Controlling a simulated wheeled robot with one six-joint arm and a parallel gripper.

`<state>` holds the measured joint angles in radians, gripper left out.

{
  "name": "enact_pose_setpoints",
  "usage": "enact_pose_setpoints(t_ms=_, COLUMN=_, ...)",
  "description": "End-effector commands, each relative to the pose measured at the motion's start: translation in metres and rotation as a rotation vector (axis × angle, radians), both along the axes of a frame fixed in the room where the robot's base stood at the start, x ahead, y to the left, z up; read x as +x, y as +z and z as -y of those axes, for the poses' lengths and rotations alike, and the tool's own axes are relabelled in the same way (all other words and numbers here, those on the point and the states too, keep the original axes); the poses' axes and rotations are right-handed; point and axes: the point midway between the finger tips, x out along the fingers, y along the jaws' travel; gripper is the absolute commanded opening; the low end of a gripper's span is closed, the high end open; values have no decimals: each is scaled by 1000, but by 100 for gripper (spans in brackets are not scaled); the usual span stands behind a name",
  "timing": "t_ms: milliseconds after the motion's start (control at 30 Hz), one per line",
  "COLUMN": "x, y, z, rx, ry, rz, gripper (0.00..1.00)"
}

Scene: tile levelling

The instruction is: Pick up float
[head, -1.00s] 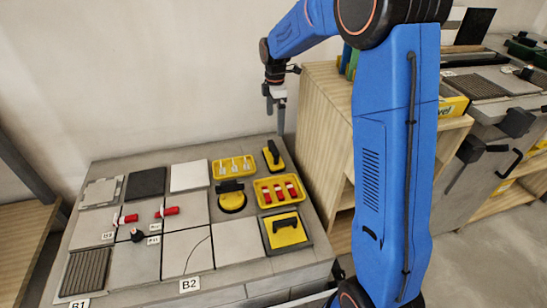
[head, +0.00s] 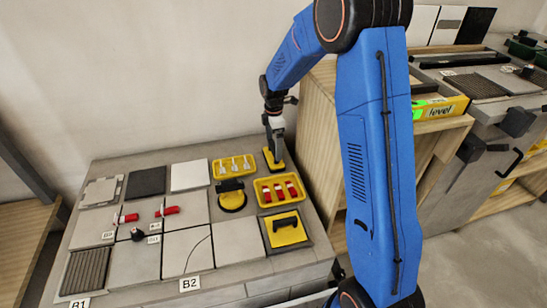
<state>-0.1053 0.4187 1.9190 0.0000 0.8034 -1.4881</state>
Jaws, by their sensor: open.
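The float, a yellow plate with a dark handle in the earlier view, is at the back right corner of the tiled bench; its yellow base (head: 275,166) shows below my gripper. My gripper (head: 274,148) points down right over the float and covers its handle. The jaws are open. I cannot tell whether the fingers stand around the handle or just above it.
A yellow tray with red-topped pieces (head: 279,191) and a yellow tray with white pieces (head: 233,167) lie close by. A round yellow tool (head: 231,199) and a yellow plate with a black handle (head: 288,236) stand nearer. A wooden shelf (head: 316,150) rises at right.

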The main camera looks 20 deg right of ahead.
Motion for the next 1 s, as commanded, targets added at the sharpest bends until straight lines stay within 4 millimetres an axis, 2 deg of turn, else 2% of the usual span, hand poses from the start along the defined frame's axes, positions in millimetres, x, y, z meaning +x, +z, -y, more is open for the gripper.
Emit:
enact_pose_setpoints(t_ms=100, x=-1, y=-18, z=-1, rx=0, ry=0, rz=-3, gripper=100)
enact_pose_setpoints(t_ms=200, x=-1, y=-27, z=-1, rx=0, ry=0, rz=-2, gripper=100)
enact_pose_setpoints(t_ms=433, x=-1, y=-28, z=-1, rx=0, ry=-1, rz=0, gripper=100)
enact_pose_setpoints(t_ms=467, x=-1, y=-28, z=-1, rx=0, ry=-1, rz=0, gripper=95)
enact_pose_setpoints(t_ms=600, x=-1, y=-28, z=-1, rx=0, ry=-1, rz=0, gripper=62)
enact_pose_setpoints(t_ms=667, x=-1, y=-28, z=-1, rx=0, ry=-1, rz=0, gripper=49)
enact_pose_setpoints(t_ms=1000, x=0, y=-23, z=-1, rx=0, ry=-1, rz=1, gripper=49)
